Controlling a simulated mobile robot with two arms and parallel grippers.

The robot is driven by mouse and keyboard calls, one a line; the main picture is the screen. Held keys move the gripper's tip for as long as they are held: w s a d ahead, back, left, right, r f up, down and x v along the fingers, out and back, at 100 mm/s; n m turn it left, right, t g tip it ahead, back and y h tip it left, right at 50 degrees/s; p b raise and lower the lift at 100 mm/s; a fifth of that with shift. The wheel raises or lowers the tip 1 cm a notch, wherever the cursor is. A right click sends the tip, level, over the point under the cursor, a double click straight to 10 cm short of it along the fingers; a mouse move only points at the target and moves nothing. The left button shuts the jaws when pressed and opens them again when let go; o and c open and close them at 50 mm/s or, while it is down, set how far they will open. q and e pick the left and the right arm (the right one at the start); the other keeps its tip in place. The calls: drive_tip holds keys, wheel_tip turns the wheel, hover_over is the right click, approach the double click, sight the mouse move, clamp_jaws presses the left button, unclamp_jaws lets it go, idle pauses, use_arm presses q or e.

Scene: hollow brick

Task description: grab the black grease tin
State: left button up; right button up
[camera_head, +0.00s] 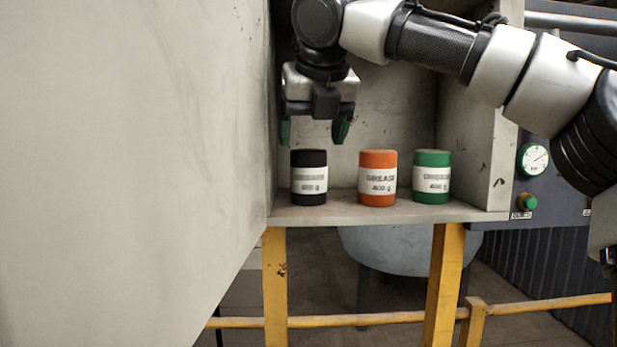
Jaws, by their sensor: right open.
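The black grease tin (309,177) stands upright on the shelf, the leftmost of three tins in a row, with a white label around its middle. My right gripper (313,131) reaches in from the upper right and points down, with green inner pads on its fingers. It is open and empty, above the black tin and apart from it. Its fingers are spread to the left and right of the tin's top. My left gripper is not in view.
An orange grease tin (377,178) and a green grease tin (431,177) stand to the right on the same shelf (350,214). A large pale panel (130,150) borders the left side closely. The shelf's right wall (478,150) stands beyond the green tin.

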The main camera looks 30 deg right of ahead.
sight(311, 151)
drive_tip(key=shift+d+p+x, duration=0.2)
drive_tip(key=shift+p+x, duration=0.4)
drive_tip(key=shift+x, duration=2.65)
drive_tip(key=shift+r, duration=0.1)
drive_tip(key=c, duration=1)
drive_tip(key=shift+o, duration=0.2)
drive_tip(key=shift+s, duration=0.1)
